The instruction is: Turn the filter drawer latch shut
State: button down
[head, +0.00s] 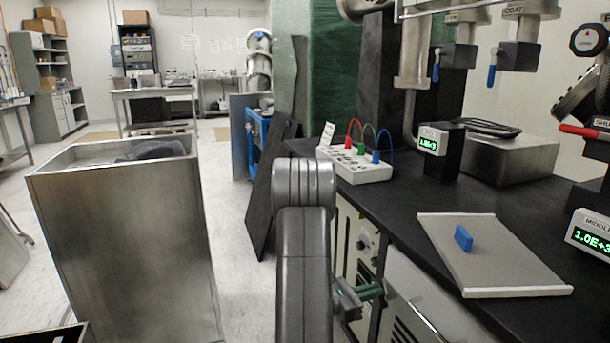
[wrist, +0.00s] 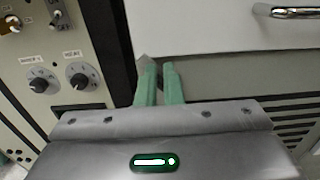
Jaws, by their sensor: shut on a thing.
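The pale filter drawer front (wrist: 215,25) shows in the wrist view, with a metal handle (wrist: 298,12) at upper right. It also shows in the head view (head: 408,285) below the black bench top. My gripper (wrist: 160,68) has green fingers close together at the drawer's left edge. They are shut on a small grey piece, which looks like the latch (wrist: 143,68); the fingers hide most of it, so its angle cannot be told. In the head view my gripper (head: 370,291) points right toward the drawer, partly behind my grey arm.
A panel with labelled knobs (wrist: 75,78) is left of the drawer. A black bench top (head: 400,195) above carries a grey plate (head: 500,255) with a blue block (head: 463,238) and a white cable box (head: 355,165). A steel bin (head: 125,240) stands left, with open floor between.

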jog(key=shift+s+d+f, duration=0.1)
jog(key=shift+s+f, duration=0.15)
jog(key=r+v, duration=0.1)
jog(key=v, duration=0.5)
jog(key=shift+s, duration=0.25)
dwell(0.3)
jog(key=shift+d+r, duration=0.1)
